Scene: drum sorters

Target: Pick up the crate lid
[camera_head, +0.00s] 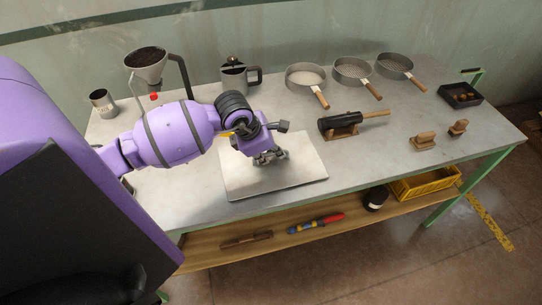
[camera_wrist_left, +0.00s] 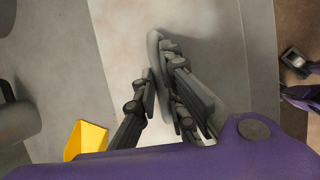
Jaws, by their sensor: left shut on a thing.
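The crate lid (camera_head: 305,172) is a flat, pale square panel at the front middle of the table. It appears to lie flat; I cannot tell whether there is a small gap under it. My left gripper (camera_head: 270,158) points down over its middle. In the left wrist view the lid (camera_wrist_left: 130,35) fills the centre, with a grey rounded handle (camera_wrist_left: 154,42) standing on it. There my left gripper (camera_wrist_left: 168,100) has its dark fingers on either side of the handle and is shut on it. The fingers hide part of the handle.
A funnel stand (camera_head: 146,62), a metal cup (camera_head: 103,102) and a pitcher (camera_head: 235,80) stand behind my left arm. Several sieves (camera_head: 352,70) line the back. A black mallet (camera_head: 340,121) lies right of the lid. A lower shelf (camera_head: 270,237) holds tools and a yellow crate (camera_head: 425,184).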

